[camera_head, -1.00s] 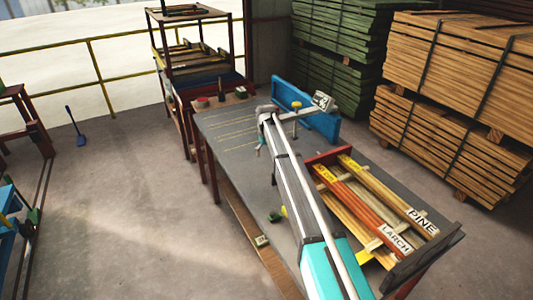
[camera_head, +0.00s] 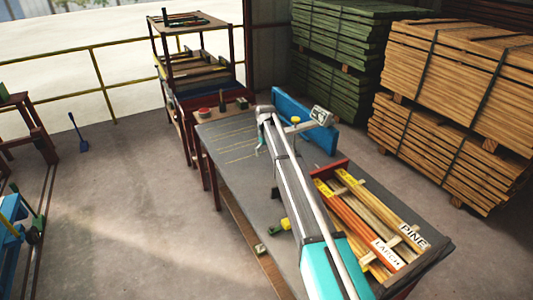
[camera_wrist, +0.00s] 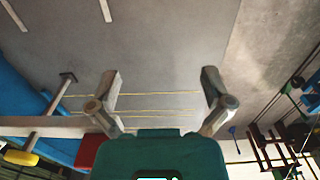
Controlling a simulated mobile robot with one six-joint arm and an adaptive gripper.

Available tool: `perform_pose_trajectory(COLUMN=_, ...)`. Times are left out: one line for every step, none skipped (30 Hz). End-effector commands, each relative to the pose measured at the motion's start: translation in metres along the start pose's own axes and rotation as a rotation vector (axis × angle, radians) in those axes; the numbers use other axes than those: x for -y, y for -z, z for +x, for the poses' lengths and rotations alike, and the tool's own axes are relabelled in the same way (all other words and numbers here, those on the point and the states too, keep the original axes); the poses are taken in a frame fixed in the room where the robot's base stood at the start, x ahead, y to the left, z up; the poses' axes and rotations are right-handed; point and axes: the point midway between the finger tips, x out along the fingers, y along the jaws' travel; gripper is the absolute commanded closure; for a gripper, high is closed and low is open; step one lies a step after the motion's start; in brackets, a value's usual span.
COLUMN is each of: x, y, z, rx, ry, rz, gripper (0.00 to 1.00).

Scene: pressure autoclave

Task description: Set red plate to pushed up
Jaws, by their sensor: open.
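A red upright plate (camera_head: 329,172) stands at the far end of the tray of labelled boards, on the right part of the dark table (camera_head: 240,165). My gripper (camera_head: 261,146) hangs over the table, left of and beyond this plate, and is apart from it. In the wrist view my gripper (camera_wrist: 162,78) has its two fingers spread, with only grey tabletop and thin yellow lines between them. A red piece (camera_wrist: 86,150) shows at lower left there, partly hidden by my gripper; I cannot tell whether it is the same plate.
Boards marked PINE and LARCH (camera_head: 385,252) lie in the tray. A blue panel (camera_head: 305,120) and a yellow-knobbed part (camera_head: 295,120) stand at the table's far right edge. A rack (camera_head: 195,60) stands behind. Timber stacks (camera_head: 450,130) fill the right; floor at left is mostly clear.

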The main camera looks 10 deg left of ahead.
Motion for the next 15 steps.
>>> perform_pose_trajectory(x=0.000, y=0.000, z=-0.009, rx=0.000, ry=0.000, rz=0.000, gripper=0.00)
perform_pose_trajectory(x=-0.001, y=-0.009, z=-0.004, rx=0.000, ry=0.000, rz=0.007, gripper=0.00)
perform_pose_trajectory(x=-0.002, y=-0.015, z=-0.003, rx=0.000, ry=0.000, rz=0.013, gripper=0.00)
perform_pose_trajectory(x=-0.003, y=-0.020, z=-0.003, rx=0.000, ry=0.000, rz=0.018, gripper=0.00)
perform_pose_trajectory(x=-0.004, y=-0.024, z=-0.003, rx=0.000, ry=0.000, rz=0.023, gripper=0.00)
perform_pose_trajectory(x=-0.006, y=-0.029, z=-0.003, rx=0.000, ry=0.000, rz=0.030, gripper=0.00)
perform_pose_trajectory(x=-0.007, y=-0.034, z=-0.003, rx=0.000, ry=0.000, rz=0.035, gripper=0.00)
perform_pose_trajectory(x=-0.008, y=-0.038, z=-0.003, rx=0.000, ry=0.000, rz=0.040, gripper=0.00)
perform_pose_trajectory(x=-0.009, y=-0.043, z=-0.003, rx=0.000, ry=0.000, rz=0.046, gripper=0.00)
perform_pose_trajectory(x=-0.009, y=-0.047, z=-0.003, rx=0.000, ry=0.000, rz=0.051, gripper=0.00)
perform_pose_trajectory(x=-0.010, y=-0.051, z=-0.003, rx=0.000, ry=0.000, rz=0.055, gripper=0.00)
perform_pose_trajectory(x=-0.011, y=-0.057, z=-0.003, rx=0.000, ry=0.000, rz=0.061, gripper=0.00)
perform_pose_trajectory(x=-0.012, y=-0.061, z=-0.003, rx=0.000, ry=0.000, rz=0.065, gripper=0.00)
perform_pose_trajectory(x=-0.013, y=-0.065, z=-0.004, rx=0.000, ry=0.000, rz=0.070, gripper=0.00)
perform_pose_trajectory(x=-0.014, y=-0.070, z=-0.004, rx=0.000, ry=0.000, rz=0.076, gripper=0.00)
